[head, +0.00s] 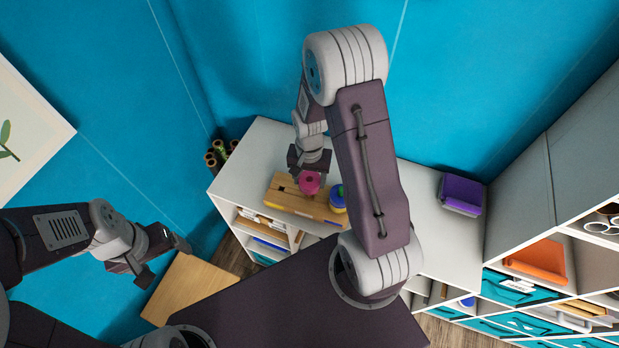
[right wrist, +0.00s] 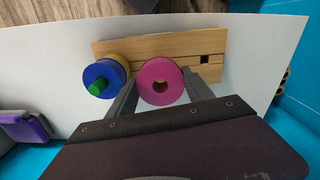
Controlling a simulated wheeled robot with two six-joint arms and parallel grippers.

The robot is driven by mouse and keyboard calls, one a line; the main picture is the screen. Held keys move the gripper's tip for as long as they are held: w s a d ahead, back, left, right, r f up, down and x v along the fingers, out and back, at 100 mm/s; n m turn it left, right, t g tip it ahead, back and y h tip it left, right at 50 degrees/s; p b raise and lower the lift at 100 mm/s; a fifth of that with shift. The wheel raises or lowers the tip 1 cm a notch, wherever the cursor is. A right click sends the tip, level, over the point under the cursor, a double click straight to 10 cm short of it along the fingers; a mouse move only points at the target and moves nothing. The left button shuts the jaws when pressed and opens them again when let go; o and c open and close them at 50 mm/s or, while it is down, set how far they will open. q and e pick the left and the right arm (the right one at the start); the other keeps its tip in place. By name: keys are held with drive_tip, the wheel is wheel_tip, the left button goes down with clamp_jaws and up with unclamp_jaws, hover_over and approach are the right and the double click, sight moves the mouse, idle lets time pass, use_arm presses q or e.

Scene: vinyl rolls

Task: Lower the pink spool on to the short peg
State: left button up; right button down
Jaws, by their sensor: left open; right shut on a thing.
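My right gripper (head: 308,170) is shut on the pink spool (head: 310,183), which is over the wooden base (head: 290,203). In the right wrist view the pink spool (right wrist: 172,93) sits between the two fingers, with its hole facing the camera and dark inside. Beside it, a blue spool (right wrist: 91,73) and a yellow one (right wrist: 122,65) are stacked around a peg with a green top (right wrist: 97,87). The short peg cannot be made out. I cannot tell how high the pink spool is above the base. My left gripper (head: 163,260) is open and empty, far left of the base.
The base stands on a white shelf top (head: 255,150). A purple box-like item (head: 462,194) lies on the right of that top. Dark tubes (head: 216,154) stand at the left behind it. A shelf unit (head: 560,150) with bins rises at the right.

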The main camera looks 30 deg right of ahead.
unclamp_jaws()
idle(0.3)
idle(0.4)
wheel_tip(320, 180, up, 9)
drive_tip(key=p, duration=0.8)
idle(0.4)
